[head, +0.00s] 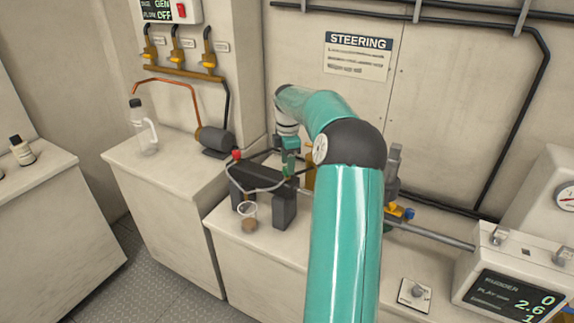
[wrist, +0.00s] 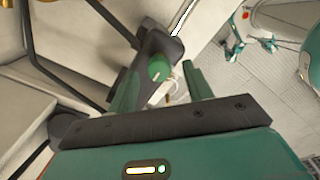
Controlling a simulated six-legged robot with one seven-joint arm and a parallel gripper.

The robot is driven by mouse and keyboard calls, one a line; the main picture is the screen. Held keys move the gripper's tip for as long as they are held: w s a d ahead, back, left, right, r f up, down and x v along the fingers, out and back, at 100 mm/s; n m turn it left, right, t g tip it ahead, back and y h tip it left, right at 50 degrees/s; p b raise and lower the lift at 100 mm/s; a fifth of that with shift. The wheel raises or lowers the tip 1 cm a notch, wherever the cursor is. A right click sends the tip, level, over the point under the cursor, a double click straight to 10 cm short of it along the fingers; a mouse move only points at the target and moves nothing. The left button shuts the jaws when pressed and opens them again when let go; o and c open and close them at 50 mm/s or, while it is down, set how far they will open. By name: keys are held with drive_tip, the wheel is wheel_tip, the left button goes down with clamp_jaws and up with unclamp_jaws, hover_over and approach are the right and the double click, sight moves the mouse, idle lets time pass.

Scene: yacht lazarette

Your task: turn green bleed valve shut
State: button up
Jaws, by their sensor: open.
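The green bleed valve shows in the wrist view as a round green knob (wrist: 158,70) on a dark grey block. A small pale piece sits just beside the knob. My gripper (wrist: 161,78) is open, with one finger on each side of the knob in this view. I cannot tell whether either finger touches it. In the head view my gripper (head: 290,158) points down over the right part of the dark steering unit (head: 243,178), and my arm and gripper mostly hide the green valve there. The valve's exact turn is not clear.
A red knob (head: 236,155) sits at the steering unit's left. A clear cup (head: 248,218) with brown liquid stands in front, beside thin hoses. A metal rod (head: 430,234) runs right towards the rudder display (head: 512,297). A bottle (head: 144,130) stands on the left counter.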

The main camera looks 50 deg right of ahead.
drive_tip(key=shift+w+f, duration=0.1)
drive_tip(key=shift+f, duration=0.65)
drive_tip(key=c, duration=1)
drive_tip(key=shift+o, duration=0.2)
